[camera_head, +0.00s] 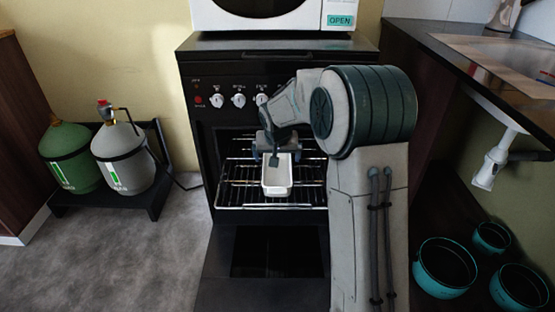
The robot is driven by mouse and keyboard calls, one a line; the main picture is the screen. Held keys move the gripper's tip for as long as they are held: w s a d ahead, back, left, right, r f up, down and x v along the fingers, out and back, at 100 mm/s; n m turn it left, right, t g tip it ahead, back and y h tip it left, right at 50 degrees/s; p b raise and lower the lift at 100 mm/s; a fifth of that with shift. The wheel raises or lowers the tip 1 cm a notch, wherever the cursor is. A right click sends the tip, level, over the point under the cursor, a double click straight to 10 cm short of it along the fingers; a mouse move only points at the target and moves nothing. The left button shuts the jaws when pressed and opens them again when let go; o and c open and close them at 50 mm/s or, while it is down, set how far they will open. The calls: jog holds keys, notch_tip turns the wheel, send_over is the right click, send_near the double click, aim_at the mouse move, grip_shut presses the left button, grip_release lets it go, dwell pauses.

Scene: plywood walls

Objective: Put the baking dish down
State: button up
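The white baking dish (278,189) is at the wire oven rack (235,196), which is pulled out of the open oven (235,145). The dish looks upright and level, with its narrow end facing me. I cannot tell whether it rests on the rack or hangs just above it. My gripper (274,160) points down at the far end of the dish, with one dark finger showing in front of its interior. The other finger is hidden, so its grip on the rim is unclear.
The oven door (265,262) is folded down below the rack. A microwave (268,18) stands on the stove. Gas cylinders (125,160) stand at left, and teal-rimmed pots (443,268) lie under the counter at right. Bare rack shows left of the dish; my arm hides part of the right.

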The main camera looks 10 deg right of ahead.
jog(key=s+r+n+g, duration=0.1)
jog(key=s+r, duration=0.2)
jog(key=s, duration=0.7)
jog(key=s+r+g, duration=0.1)
jog(key=s+r, duration=0.3)
jog(key=s, duration=0.5)
jog(key=s+f+n+g+y, duration=0.1)
jog(key=s+f, duration=0.1)
jog(key=s, duration=1.3)
jog(key=shift+s+d+g+p, duration=0.25)
jog(key=shift+s+g+p, duration=0.05)
jog(key=shift+s+p, duration=0.1)
